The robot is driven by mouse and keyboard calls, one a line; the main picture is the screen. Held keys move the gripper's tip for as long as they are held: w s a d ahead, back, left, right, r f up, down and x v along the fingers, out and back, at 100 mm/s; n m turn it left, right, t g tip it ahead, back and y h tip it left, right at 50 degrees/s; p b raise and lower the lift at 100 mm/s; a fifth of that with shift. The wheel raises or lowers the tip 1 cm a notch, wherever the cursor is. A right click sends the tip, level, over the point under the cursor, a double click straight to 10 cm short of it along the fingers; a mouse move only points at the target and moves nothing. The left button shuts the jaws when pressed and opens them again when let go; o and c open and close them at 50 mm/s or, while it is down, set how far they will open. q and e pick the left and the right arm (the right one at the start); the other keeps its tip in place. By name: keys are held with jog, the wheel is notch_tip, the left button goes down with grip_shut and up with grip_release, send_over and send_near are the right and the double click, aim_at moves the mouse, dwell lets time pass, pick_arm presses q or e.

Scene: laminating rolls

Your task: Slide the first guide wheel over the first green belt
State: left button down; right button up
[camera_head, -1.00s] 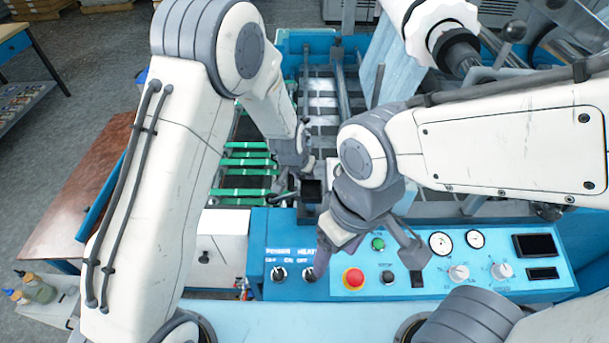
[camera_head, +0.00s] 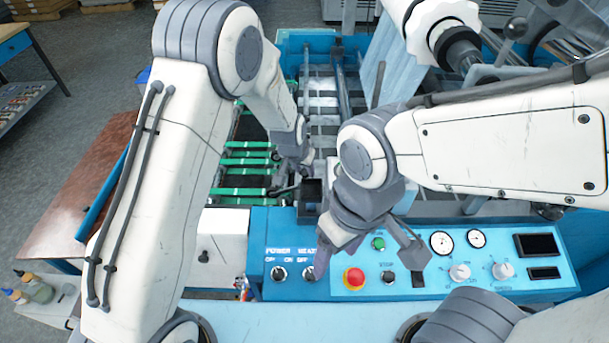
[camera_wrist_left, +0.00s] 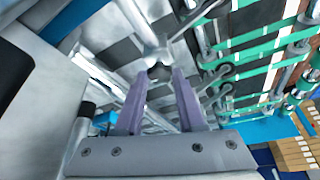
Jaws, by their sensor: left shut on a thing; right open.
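Grey guide wheels on short arms (camera_wrist_left: 217,76) sit along the belts' near ends. My left gripper (camera_head: 284,188) is shut on a grey metal piece, apparently the first guide wheel's holder (camera_wrist_left: 156,52), seen between its purple fingers (camera_wrist_left: 160,78). The wheel's exact position against the first belt is unclear. My right gripper (camera_head: 370,250) is open and empty above the control panel.
The blue control panel (camera_head: 450,290) with knobs, gauges and a red button (camera_head: 354,278) lies in front. A black open box (camera_head: 311,190) stands just right of my left gripper. A brown table (camera_head: 90,195) is at left.

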pick_arm(q)
jog(key=shift+w, duration=1.25)
jog(key=c, duration=0.5)
grip_release()
jog(key=shift+r, duration=0.1)
jog(key=shift+b+v, duration=1.5)
jog(key=shift+v, duration=3.65)
jog(key=shift+s, duration=0.15)
